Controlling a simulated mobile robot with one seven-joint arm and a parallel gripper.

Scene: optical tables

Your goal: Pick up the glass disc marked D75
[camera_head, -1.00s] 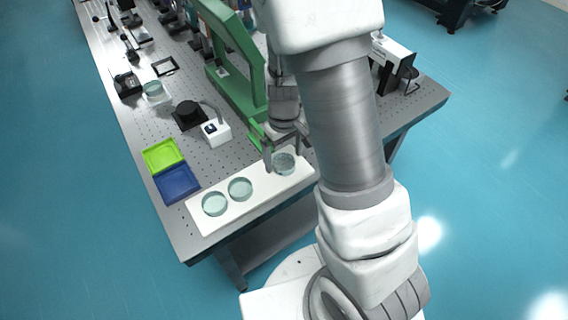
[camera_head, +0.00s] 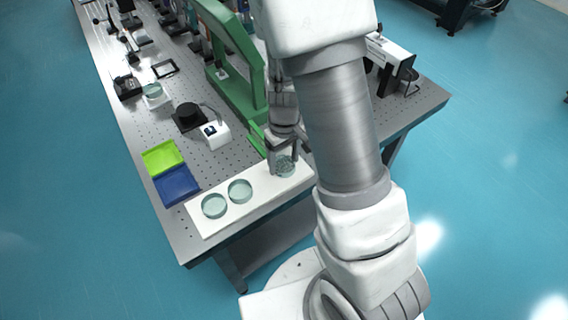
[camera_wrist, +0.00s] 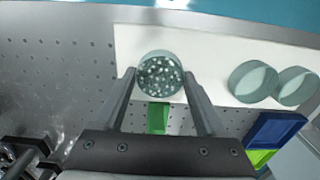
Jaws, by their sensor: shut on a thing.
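Three round greenish glass discs are on a white board (camera_head: 258,200) at the table's near edge. My gripper (camera_head: 284,168) is at the rightmost disc (camera_head: 285,166) in the head view, with its fingers shut on either side of it. In the wrist view this disc (camera_wrist: 160,76) sits between the fingertips and has a speckled face. The other two discs (camera_head: 240,190) (camera_head: 214,205) lie side by side to the left and are clear of the gripper. No D75 marking is legible on any disc.
A green tray (camera_head: 162,156) and a blue tray (camera_head: 178,184) lie left of the board. A tall green frame (camera_head: 236,85) stands just behind my gripper. A white box (camera_head: 215,134) and black round mount (camera_head: 189,113) stand further left.

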